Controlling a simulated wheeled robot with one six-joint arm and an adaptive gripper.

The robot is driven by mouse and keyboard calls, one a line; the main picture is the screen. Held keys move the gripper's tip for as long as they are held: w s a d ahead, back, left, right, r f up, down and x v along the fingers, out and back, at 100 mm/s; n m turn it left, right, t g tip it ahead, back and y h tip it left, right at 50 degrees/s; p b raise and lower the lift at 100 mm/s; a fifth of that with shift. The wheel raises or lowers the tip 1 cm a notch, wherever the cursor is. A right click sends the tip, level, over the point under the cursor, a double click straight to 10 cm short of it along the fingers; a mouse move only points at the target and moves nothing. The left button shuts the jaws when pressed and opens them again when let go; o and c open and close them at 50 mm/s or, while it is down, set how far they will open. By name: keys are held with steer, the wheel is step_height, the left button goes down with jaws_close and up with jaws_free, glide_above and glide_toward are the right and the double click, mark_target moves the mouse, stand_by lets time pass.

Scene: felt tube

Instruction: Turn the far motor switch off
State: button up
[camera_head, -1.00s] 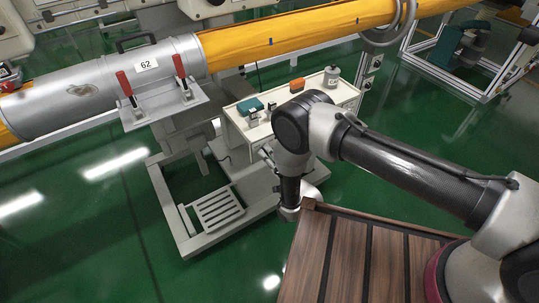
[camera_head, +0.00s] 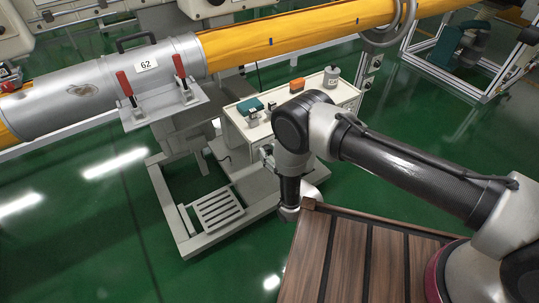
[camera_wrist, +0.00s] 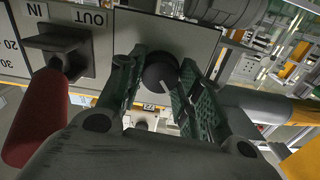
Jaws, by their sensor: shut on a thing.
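A round black switch knob (camera_wrist: 158,74) with a white pointer line sits on a pale panel (camera_wrist: 190,40) in the wrist view. My gripper (camera_wrist: 164,66) has its two green-padded fingers on either side of the knob and is shut on it. The pointer line slants down to the right in that view. A small number plate reading about 72 shows upside down below the knob. In the head view the gripper is hidden behind my own arm, and the knob cannot be made out.
A red-handled lever (camera_wrist: 36,115) stands close left of my gripper, by upside-down IN and OUT lettering. In the head view, a metal tube section (camera_head: 60,105) marked 62 carries red clamps. A white cabinet (camera_head: 236,131) holds small items. A wooden-topped surface (camera_head: 345,250) lies below my arm.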

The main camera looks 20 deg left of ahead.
steer(key=shift+f+n, duration=0.1)
steer(key=shift+n, duration=0.6)
steer(key=o, duration=1.1)
steer(key=shift+c, duration=0.2)
step_height(320, 180, up, 10)
steer(key=shift+r, duration=0.1)
